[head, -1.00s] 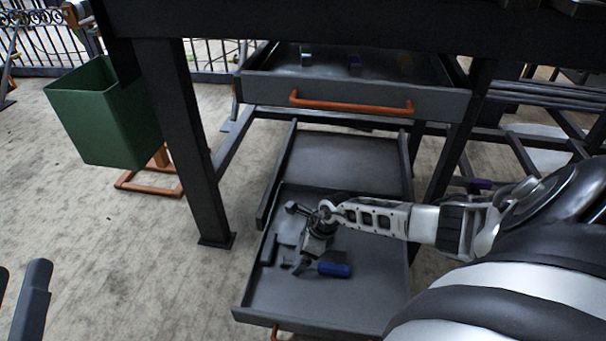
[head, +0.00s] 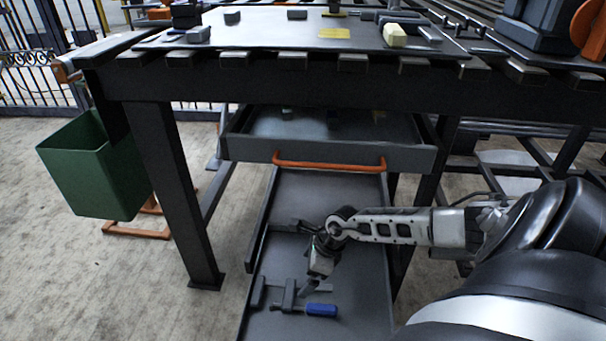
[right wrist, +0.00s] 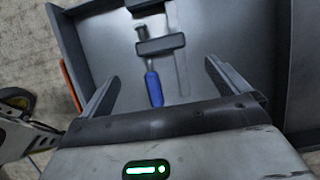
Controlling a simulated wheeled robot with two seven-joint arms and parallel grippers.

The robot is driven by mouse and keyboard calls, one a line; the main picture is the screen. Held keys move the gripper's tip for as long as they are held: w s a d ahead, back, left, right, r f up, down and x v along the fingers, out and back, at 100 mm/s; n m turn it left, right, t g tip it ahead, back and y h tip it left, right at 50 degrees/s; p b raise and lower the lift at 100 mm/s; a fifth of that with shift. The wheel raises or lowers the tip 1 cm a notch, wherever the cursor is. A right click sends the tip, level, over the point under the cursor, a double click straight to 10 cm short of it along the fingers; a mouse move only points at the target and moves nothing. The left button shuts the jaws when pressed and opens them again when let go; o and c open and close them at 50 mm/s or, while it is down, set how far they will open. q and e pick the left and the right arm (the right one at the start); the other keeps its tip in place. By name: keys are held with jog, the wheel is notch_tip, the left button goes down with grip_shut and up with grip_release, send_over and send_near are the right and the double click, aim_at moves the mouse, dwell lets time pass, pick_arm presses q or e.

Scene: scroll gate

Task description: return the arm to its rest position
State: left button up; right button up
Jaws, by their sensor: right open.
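My right arm reaches in from the right in the head view, and its gripper (head: 311,283) hangs over the open lower drawer (head: 352,316). In the right wrist view the right gripper (right wrist: 160,75) has its two fingers spread wide with nothing between them. A blue-handled tool (head: 321,310) lies in the drawer close to the gripper, apart from the fingers as far as I can see. It also shows in the right wrist view (right wrist: 154,90), beyond the fingertips, next to a dark block-like piece (right wrist: 160,45). My left gripper is not in view.
An upper drawer with an orange handle (head: 330,164) stands open above the lower one, under the workbench (head: 300,88). Small blocks and a yellow piece (head: 334,33) lie on the bench top. A green bin (head: 95,170) hangs at the left.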

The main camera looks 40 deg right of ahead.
jog(key=shift+a+r, duration=0.1)
dwell(0.5)
jog(key=a+r+m+t+y+p, duration=0.25)
jog(key=a+r+m+p, duration=0.35)
jog(key=a, duration=0.4)
jog(key=a+r+m+t+y+p, duration=0.2)
jog(key=a+r+m+y+p, duration=0.15)
jog(key=a+r, duration=0.6)
jog(key=s+a+r+m+t+h+p, duration=0.25)
jog(key=r+m+p, duration=0.35)
jog(key=r+m, duration=0.3)
jog(key=s+a+r+m+t+h+p, duration=0.1)
jog(key=a+r+m+t+p, duration=0.15)
jog(key=r+m+p, duration=0.6)
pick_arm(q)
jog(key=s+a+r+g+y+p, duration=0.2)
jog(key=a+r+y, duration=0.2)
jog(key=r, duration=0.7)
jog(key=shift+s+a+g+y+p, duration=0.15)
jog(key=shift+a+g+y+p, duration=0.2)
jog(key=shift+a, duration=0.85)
pick_arm(e)
jog(key=s+r+m+g+h, duration=0.2)
jog(key=s+m, duration=0.4)
jog(key=m, duration=0.8)
jog(key=shift+s+d+r+m, duration=0.2)
jog(key=shift+r+m, duration=0.2)
jog(key=shift+r, duration=0.4)
